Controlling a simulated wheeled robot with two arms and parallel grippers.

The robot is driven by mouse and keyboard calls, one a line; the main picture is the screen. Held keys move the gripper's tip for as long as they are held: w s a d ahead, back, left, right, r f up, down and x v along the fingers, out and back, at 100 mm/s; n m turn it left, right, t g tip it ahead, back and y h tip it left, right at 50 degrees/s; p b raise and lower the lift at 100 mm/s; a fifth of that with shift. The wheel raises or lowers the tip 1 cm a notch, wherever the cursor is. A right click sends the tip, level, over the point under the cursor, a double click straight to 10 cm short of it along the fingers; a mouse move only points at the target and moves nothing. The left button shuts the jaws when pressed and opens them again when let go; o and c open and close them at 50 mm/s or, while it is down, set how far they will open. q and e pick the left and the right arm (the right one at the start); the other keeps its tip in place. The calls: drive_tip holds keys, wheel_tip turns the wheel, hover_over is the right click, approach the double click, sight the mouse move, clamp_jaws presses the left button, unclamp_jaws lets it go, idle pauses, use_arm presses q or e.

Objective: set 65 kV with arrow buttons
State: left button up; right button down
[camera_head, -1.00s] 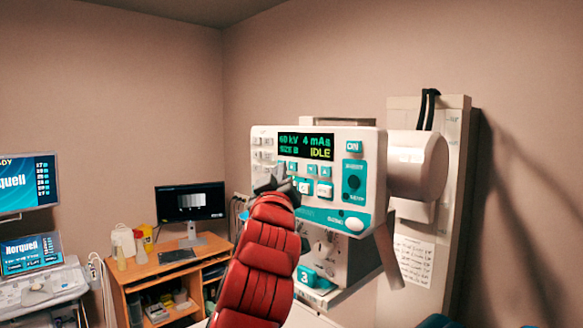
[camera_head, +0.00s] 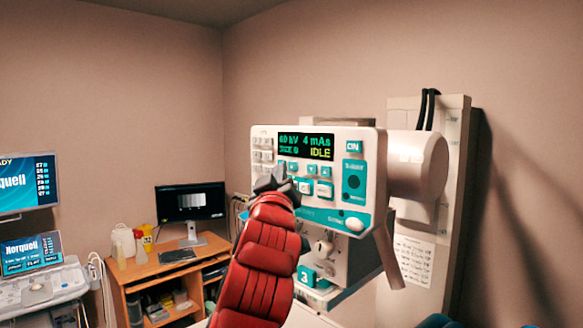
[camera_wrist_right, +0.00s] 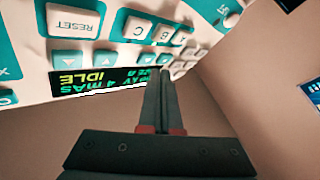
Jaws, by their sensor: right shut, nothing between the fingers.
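The control panel (camera_head: 345,195) is a white and teal box on the X-ray unit. Its dark display (camera_head: 306,146) seems to read 60 kV, 4 mAs and IDLE, with a blurred SIZE line. The small teal arrow buttons (camera_head: 312,169) sit in a row under the display; the wrist view shows arrow buttons (camera_wrist_right: 102,58) upside down. My right gripper (camera_head: 277,180) is shut and empty, in front of the panel's lower left. In the wrist view its fingertips (camera_wrist_right: 164,72) are close to the end of the arrow row. I cannot tell whether they touch a button. My left gripper is out of view.
The ON button (camera_head: 354,147) is at the panel's upper right and a white oval button (camera_head: 354,224) below. RESET (camera_wrist_right: 73,19) and lettered buttons (camera_wrist_right: 138,28) show close to my right fingers. A wooden desk (camera_head: 150,274) with a monitor (camera_head: 190,202) stands back left.

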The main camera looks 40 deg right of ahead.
drive_tip(key=shift+d, duration=0.2)
drive_tip(key=shift+d, duration=0.3)
drive_tip(key=shift+d+b, duration=0.3)
drive_tip(key=shift+d, duration=0.05)
idle(0.9)
drive_tip(key=shift+a, duration=0.1)
drive_tip(key=shift+a+b, duration=0.75)
drive_tip(key=shift+b, duration=0.25)
